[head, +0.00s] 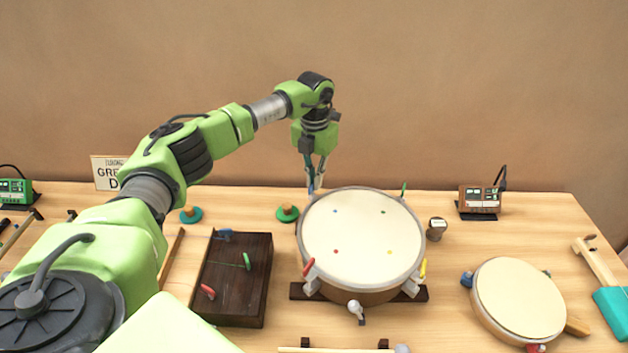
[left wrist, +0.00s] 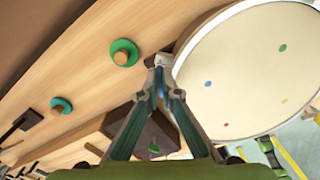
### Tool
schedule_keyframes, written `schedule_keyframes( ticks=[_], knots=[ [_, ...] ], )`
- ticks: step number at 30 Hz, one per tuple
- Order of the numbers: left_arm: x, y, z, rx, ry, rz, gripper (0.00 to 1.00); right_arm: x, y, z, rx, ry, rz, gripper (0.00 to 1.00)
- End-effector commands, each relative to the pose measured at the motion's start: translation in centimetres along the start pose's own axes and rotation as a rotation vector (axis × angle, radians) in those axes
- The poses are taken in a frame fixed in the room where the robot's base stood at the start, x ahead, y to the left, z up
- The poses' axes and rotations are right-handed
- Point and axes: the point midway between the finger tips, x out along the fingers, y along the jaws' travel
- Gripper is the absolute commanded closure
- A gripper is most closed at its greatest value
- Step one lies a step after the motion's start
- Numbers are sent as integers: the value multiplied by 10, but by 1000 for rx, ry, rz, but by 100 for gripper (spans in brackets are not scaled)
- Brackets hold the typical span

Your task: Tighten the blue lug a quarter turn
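The large drum (head: 362,235) stands on the table with a cream head and coloured dots near its lugs. The blue lug (left wrist: 158,78) is at the drum's back left rim, by a pale bracket (left wrist: 162,59). My left gripper (head: 314,187) points down at this spot from behind the rim. In the left wrist view its fingertips (left wrist: 158,74) come close together with the blue lug between them, and they look shut on it. The fingers hide much of the lug. Red (head: 309,267), yellow (head: 423,268) and green (head: 403,188) lugs sit around the rim. My right gripper is not in view.
A dark wooden tray (head: 231,298) with small coloured pieces lies left of the drum. A green knob disc (head: 288,213) is close by the gripper. A dark-capped jar (head: 437,229) and a smaller drum (head: 519,300) are on the right. The wall rises behind.

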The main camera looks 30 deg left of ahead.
Motion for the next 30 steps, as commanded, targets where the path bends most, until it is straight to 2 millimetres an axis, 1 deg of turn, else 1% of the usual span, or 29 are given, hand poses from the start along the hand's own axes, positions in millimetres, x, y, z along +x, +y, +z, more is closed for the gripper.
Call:
schedule_keyframes(
  ticks=[6,18,19,20,21,28,30],
  knots=[
    [-1,0,1,35,-2,0,100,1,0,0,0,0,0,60],
    [-1,0,1,38,-3,0,100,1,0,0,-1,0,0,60],
    [-1,0,1,38,-3,0,88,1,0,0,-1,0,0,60],
    [-1,0,1,38,-3,0,80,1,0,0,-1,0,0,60],
    [-1,0,1,38,-3,0,79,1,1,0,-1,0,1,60],
    [0,0,0,38,-1,0,79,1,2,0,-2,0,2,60],
    [-1,0,0,38,-1,0,79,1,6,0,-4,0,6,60]
  ],
)
